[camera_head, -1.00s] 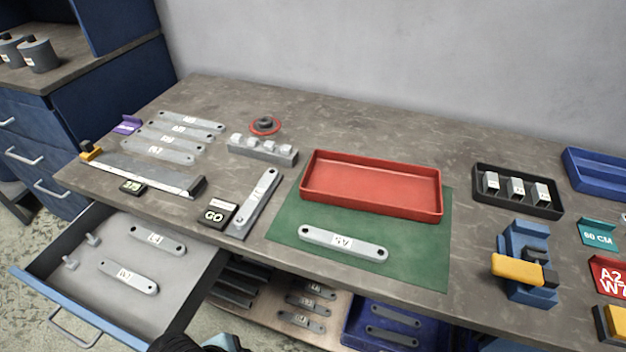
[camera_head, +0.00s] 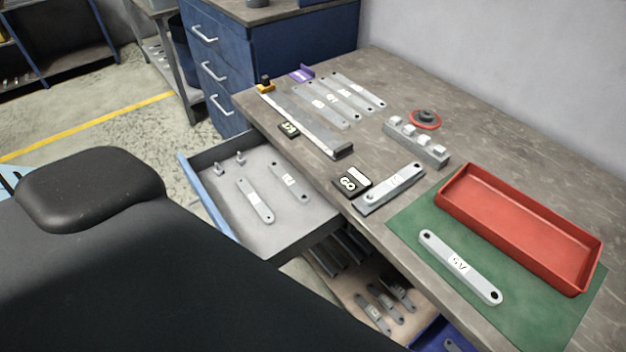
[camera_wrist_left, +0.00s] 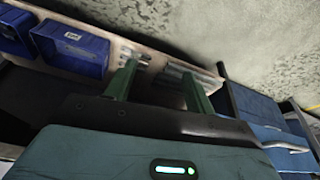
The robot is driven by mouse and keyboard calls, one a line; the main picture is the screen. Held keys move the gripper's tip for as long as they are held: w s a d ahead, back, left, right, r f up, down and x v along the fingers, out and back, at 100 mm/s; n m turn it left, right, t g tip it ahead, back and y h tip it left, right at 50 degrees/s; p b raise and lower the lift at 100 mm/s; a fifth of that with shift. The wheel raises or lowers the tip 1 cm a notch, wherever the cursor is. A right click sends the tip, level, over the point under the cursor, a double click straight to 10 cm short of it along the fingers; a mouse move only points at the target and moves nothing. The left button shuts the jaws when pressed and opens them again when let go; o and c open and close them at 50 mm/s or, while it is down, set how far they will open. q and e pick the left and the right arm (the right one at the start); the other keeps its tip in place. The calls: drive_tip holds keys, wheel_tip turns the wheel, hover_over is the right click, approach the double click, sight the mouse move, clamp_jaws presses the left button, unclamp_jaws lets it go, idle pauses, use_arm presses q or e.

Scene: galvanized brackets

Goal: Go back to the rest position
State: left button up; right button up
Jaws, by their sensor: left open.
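My left gripper (camera_wrist_left: 160,88) shows in the left wrist view with its two green fingers apart and nothing between them. Beyond the fingers are the shelf under the workbench and the floor. In the head view a large dark link of my own arm fills the lower left, and no gripper fingers show there. My right gripper is in neither view. A bracket marked SV (camera_head: 459,266) lies on the green mat (camera_head: 408,226), in front of the red tray (camera_head: 520,258).
The drawer (camera_head: 262,222) stands open with brackets and pegs inside. Several brackets (camera_head: 340,98) lie at the back of the bench. Blue bins (camera_wrist_left: 72,46) and brackets (camera_wrist_left: 130,52) are on the shelf below.

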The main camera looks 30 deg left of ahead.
use_arm(q)
drive_tip(key=shift+w+d+f+t+h+p, duration=0.1)
drive_tip(key=shift+w+d+f+t+h, duration=0.15)
drive_tip(key=shift+w+f+t, duration=0.5)
drive_tip(key=shift+w+d+f+t+h+p, duration=0.15)
drive_tip(key=shift+w+d+f+t, duration=0.3)
drive_tip(key=shift+t, duration=0.55)
drive_tip(key=shift+w+d+f+t+h+p, duration=0.1)
drive_tip(key=shift+w+d+f+t+h, duration=0.1)
drive_tip(key=shift+w+f+t, duration=0.45)
drive_tip(key=shift+s, duration=0.2)
drive_tip(key=shift+f, duration=0.1)
idle(1.0)
